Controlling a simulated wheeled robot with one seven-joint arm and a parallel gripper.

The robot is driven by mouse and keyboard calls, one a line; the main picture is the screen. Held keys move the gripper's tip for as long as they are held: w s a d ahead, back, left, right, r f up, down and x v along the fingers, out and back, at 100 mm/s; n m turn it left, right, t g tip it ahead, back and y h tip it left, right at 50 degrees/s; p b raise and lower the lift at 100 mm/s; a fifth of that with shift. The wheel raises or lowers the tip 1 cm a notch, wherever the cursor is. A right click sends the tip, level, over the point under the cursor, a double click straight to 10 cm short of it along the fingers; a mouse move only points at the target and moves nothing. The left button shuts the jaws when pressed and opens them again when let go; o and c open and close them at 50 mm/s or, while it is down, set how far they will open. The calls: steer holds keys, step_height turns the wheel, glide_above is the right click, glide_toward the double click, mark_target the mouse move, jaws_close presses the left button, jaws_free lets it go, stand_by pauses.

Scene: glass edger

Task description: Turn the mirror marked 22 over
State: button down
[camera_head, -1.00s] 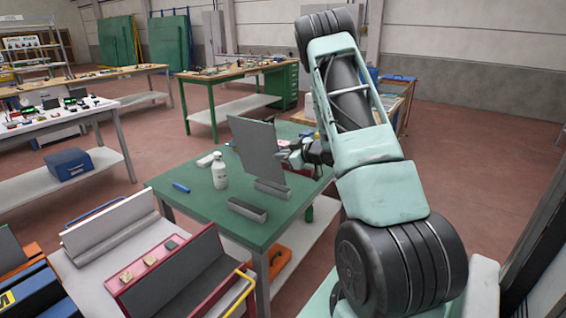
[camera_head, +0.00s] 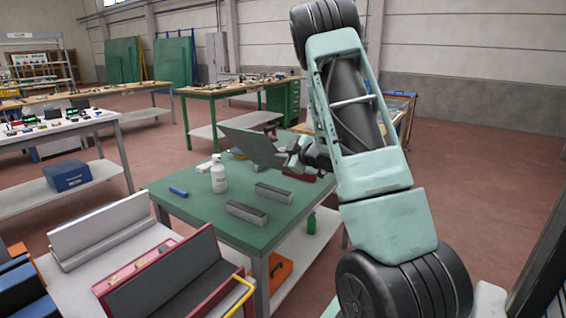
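A flat grey mirror pane (camera_head: 252,147) is held tilted above the green-topped table (camera_head: 203,211); I cannot read any mark on it. My gripper (camera_head: 284,153) is at the pane's right edge and appears shut on it, though the fingertips are small and partly hidden. The pane leans well over from upright, its lower edge clear of the two grey bar supports. One grey bar (camera_head: 246,212) lies at the table's front and the other bar (camera_head: 274,192) lies behind it.
A white bottle (camera_head: 219,178) and a blue marker (camera_head: 179,192) stand and lie at the table's left. A red-framed rack (camera_head: 165,276) and a white angled rack (camera_head: 103,228) are in front. A red item (camera_head: 300,176) lies near the table's right edge.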

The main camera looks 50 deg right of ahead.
steer(key=shift+a+f+n+h+b, duration=0.1)
steer(key=shift+f+n+h+b, duration=0.2)
steer(key=shift+b, duration=0.6)
steer(key=shift+r+n+h+b, duration=0.1)
steer(key=shift+n+b, duration=0.3)
steer(key=shift+b, duration=0.5)
steer(key=shift+f+n+t+b, duration=0.15)
steer(key=shift+n+t+b, duration=0.25)
steer(key=shift+b, duration=0.75)
steer(key=n+h+b, duration=0.1)
steer(key=b, duration=0.2)
steer(key=shift+a+f+b, duration=0.15)
steer(key=shift+b, duration=0.25)
steer(key=shift+n+b, duration=0.35)
steer(key=shift+n, duration=0.05)
steer(key=n+b, duration=0.1)
steer(key=b, duration=0.2)
steer(key=n+t+b, duration=0.1)
steer(key=b, duration=0.2)
steer(key=n+b, duration=0.1)
steer(key=b, duration=0.2)
steer(key=shift+a+f+n+t+h, duration=0.2)
steer(key=shift+f+n+t+h, duration=0.1)
steer(key=shift+t+h, duration=0.1)
